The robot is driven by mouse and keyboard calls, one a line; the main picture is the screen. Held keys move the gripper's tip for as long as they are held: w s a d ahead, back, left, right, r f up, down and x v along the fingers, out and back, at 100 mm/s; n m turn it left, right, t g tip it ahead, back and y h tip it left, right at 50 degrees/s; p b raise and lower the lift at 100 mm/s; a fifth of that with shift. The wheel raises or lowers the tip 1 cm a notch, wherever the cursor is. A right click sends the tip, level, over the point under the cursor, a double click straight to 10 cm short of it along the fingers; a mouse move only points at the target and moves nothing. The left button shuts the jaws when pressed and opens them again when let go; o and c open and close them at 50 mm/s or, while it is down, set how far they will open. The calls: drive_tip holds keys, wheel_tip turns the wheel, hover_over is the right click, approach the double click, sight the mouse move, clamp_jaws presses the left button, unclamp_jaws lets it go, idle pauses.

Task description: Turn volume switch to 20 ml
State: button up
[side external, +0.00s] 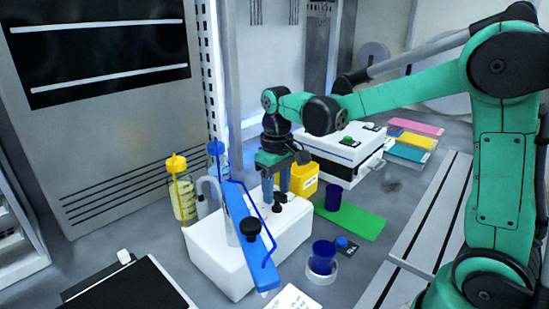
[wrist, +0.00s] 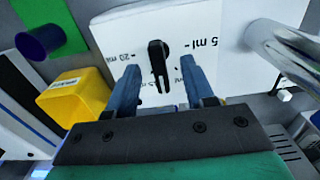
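The volume switch (wrist: 157,62) is a small black lever knob on the white box (wrist: 115,30). In the wrist view, "20 ml" is printed left of it and "5 ml" right. Another label below it is partly hidden by my fingers. The lever's narrow end points down in the picture, toward that label. My gripper (wrist: 160,66) is open, its two blue-grey fingers on either side of the switch with gaps visible. In the side view, my gripper (side external: 276,184) reaches down over the white box (side external: 215,262), just above the black switch (side external: 279,203).
A blue sloping bar (side external: 248,225) with a black knob (side external: 250,229) crosses the box. A yellow container (side external: 303,180), a blue cup (side external: 333,197) on a green mat (side external: 358,222) and another blue cup (side external: 322,257) stand nearby.

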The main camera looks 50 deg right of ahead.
drive_tip(key=shift+r, duration=2.8)
drive_tip(key=s+a+f+t, duration=0.2)
drive_tip(key=s+a+t, duration=0.1)
drive_tip(key=s+t, duration=0.35)
wheel_tip(320, 180, up, 2)
drive_tip(key=g, duration=0.6)
hover_over(276, 191)
drive_tip(key=shift+s, duration=0.15)
drive_tip(key=shift+f+g, duration=0.25)
drive_tip(key=shift+f, duration=2.6)
drive_tip(key=shift+c, duration=0.2)
